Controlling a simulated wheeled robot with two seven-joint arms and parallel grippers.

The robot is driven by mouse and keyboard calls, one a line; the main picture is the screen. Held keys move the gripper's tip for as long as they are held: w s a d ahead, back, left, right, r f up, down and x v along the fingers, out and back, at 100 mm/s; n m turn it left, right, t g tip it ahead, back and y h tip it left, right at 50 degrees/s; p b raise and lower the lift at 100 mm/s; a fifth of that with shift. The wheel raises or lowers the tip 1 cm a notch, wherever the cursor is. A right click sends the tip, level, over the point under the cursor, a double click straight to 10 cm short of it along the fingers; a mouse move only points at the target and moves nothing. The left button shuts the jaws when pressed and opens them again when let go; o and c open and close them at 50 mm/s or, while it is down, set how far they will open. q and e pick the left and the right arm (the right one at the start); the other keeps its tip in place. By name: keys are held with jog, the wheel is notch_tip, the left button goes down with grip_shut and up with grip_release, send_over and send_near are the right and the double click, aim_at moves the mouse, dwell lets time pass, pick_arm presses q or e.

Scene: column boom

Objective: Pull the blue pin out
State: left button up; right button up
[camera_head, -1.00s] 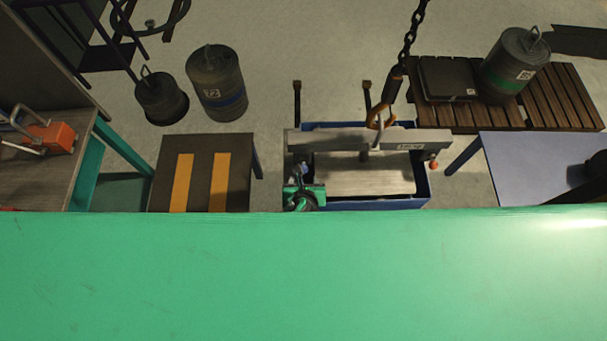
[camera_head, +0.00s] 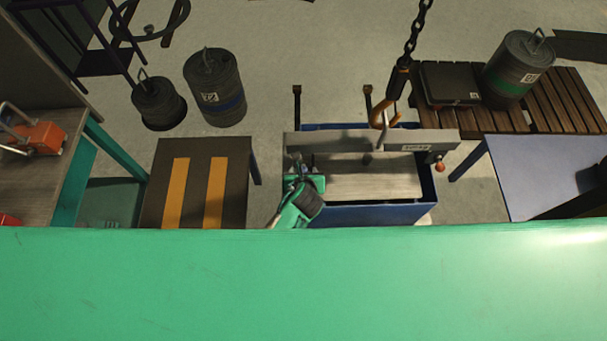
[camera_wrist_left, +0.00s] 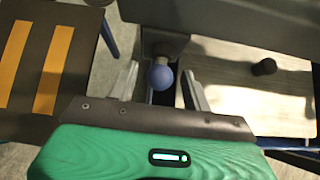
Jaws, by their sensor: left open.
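The blue pin shows as a round blue knob (camera_wrist_left: 161,77) in the left wrist view, at the left end of a grey beam (camera_head: 350,142). My left gripper (camera_wrist_left: 160,88) is open, with one pale finger on each side of the knob. I cannot tell whether either finger touches it. In the head view my left gripper (camera_head: 304,180) is at the beam's left end and mostly hides the pin. My right gripper is not in view.
The beam lies across a blue-framed box (camera_head: 380,214). An orange hook (camera_head: 379,113) on a chain (camera_head: 417,30) hangs at the beam. An orange-red knob (camera_head: 440,167) is at its right end. A striped table (camera_head: 230,190) stands left. A green surface (camera_head: 300,285) fills the foreground.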

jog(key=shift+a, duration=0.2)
pick_arm(q)
jog(key=c, duration=0.8)
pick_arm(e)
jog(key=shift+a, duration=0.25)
